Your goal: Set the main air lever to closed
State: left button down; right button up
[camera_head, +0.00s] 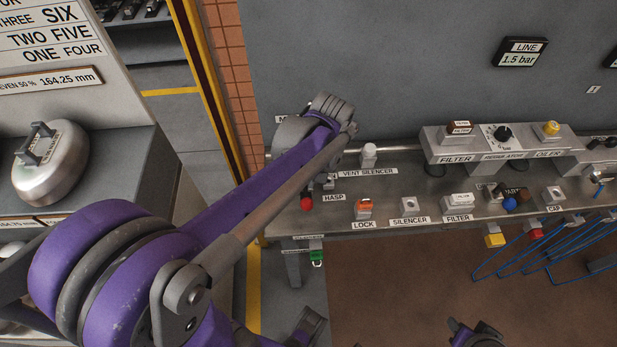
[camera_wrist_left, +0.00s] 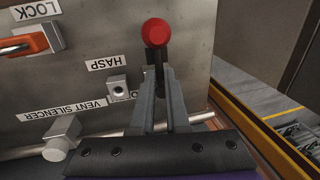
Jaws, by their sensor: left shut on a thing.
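The lever with a red ball knob (camera_head: 306,203) stands at the left end of the grey bench panel. Its red knob also shows in the left wrist view (camera_wrist_left: 156,32), above a dark shaft. My left gripper (camera_wrist_left: 160,78) is shut on the lever's shaft just below the knob. In the head view, my left wrist and arm hide most of the lever and its label. The lever's position marking cannot be read.
A yellow-edged doorway post (camera_head: 207,80) stands at left.

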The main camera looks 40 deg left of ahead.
dwell(0.4)
pick_arm(q)
jog(key=c, duration=0.9)
grip_release()
jog(key=r, duration=0.3)
jog(key=w+d+r, duration=0.1)
jog(key=r, duration=0.3)
jog(key=r+p, duration=0.1)
jog(key=r, duration=0.2)
jog(key=shift+w+d+r, duration=0.15)
jog(key=shift+d+r, duration=0.15)
jog(key=shift+r, duration=0.05)
